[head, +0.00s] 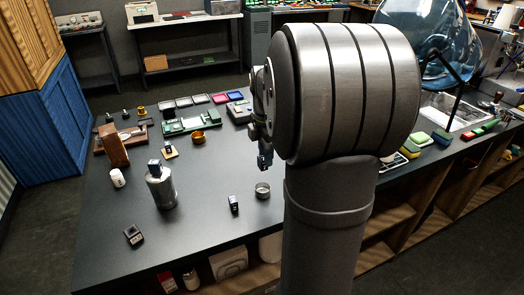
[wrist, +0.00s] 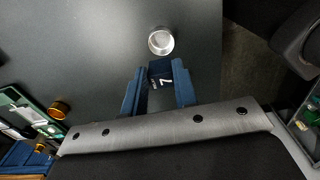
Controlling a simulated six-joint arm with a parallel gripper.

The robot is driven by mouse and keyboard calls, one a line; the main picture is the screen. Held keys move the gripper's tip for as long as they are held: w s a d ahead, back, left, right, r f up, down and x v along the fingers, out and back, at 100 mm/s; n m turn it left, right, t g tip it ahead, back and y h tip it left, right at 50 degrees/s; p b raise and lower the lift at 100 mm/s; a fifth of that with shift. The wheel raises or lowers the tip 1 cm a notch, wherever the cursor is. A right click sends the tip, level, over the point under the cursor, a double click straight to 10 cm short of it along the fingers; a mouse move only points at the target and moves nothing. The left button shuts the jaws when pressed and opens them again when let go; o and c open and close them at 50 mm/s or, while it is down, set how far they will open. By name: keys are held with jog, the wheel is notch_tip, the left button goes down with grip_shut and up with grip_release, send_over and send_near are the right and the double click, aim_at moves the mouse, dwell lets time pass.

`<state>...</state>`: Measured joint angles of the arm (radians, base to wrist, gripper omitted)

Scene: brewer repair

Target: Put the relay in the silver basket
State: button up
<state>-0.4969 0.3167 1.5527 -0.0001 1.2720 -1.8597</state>
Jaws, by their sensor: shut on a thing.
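The relay, a small dark block with a white 7 on it (wrist: 161,79), is between the two blue fingers of my gripper (wrist: 160,76) in the wrist view. My gripper is shut on it. In the head view my gripper (head: 265,160) hangs above the dark table, partly hidden by my arm. The silver basket, a small round open metal cup, stands on the table just below my gripper in the head view (head: 263,191). In the wrist view the basket (wrist: 161,41) lies just beyond the fingertips and looks empty. The relay is outside it.
A small black part (head: 234,203) stands left of the basket. A silver canister (head: 161,190) stands farther left, near a black device (head: 134,236). A gold ring (head: 198,136) and a green board (head: 190,122) lie toward the back. The table (head: 215,235) around the basket is mostly clear.

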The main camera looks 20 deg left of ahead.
jog(key=shift+f, duration=3.45)
jog(key=o, duration=1.1)
jog(key=shift+c, duration=0.2)
